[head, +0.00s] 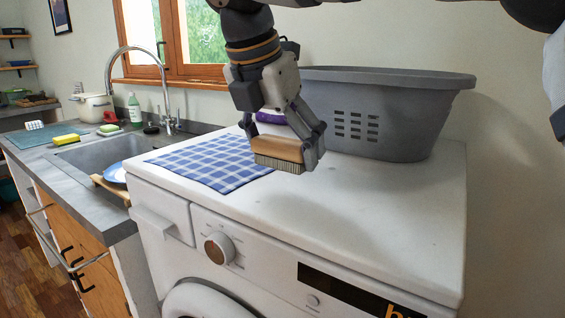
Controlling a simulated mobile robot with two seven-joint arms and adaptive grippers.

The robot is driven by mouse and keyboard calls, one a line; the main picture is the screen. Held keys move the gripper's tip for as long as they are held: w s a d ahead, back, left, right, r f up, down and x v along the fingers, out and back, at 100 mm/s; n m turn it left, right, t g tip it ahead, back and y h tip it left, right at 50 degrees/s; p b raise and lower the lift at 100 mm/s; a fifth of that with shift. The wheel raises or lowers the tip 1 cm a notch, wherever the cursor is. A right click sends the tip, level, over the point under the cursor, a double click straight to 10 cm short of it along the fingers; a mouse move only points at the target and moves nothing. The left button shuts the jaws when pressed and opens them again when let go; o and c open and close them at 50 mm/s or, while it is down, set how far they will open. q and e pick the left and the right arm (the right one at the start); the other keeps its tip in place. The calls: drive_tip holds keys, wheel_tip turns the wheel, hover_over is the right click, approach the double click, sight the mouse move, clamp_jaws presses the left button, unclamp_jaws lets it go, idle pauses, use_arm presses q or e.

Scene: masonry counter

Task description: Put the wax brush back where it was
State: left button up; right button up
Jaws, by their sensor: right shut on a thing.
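The wax brush (277,149) has a tan wooden back and short pale bristles facing down. My right gripper (284,147) is shut on the brush, one finger at each end. It holds the brush over the white washing machine top (370,205), near the right edge of a blue checked cloth (215,160). I cannot tell exactly how high the bristles are above the surface. My left gripper is not in view.
A grey laundry basket (400,110) stands behind and to the right of the gripper. A white item with a purple band (270,117) is partly hidden behind the gripper. The machine top's front right is clear. A sink (95,150) is at left.

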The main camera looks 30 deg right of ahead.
sight(282, 164)
drive_tip(key=shift+f, duration=1.5)
drive_tip(key=shift+f, duration=0.1)
drive_tip(key=o, duration=1)
drive_tip(key=shift+f, duration=0.1)
drive_tip(key=shift+o, duration=0.2)
drive_tip(key=v, duration=1.2)
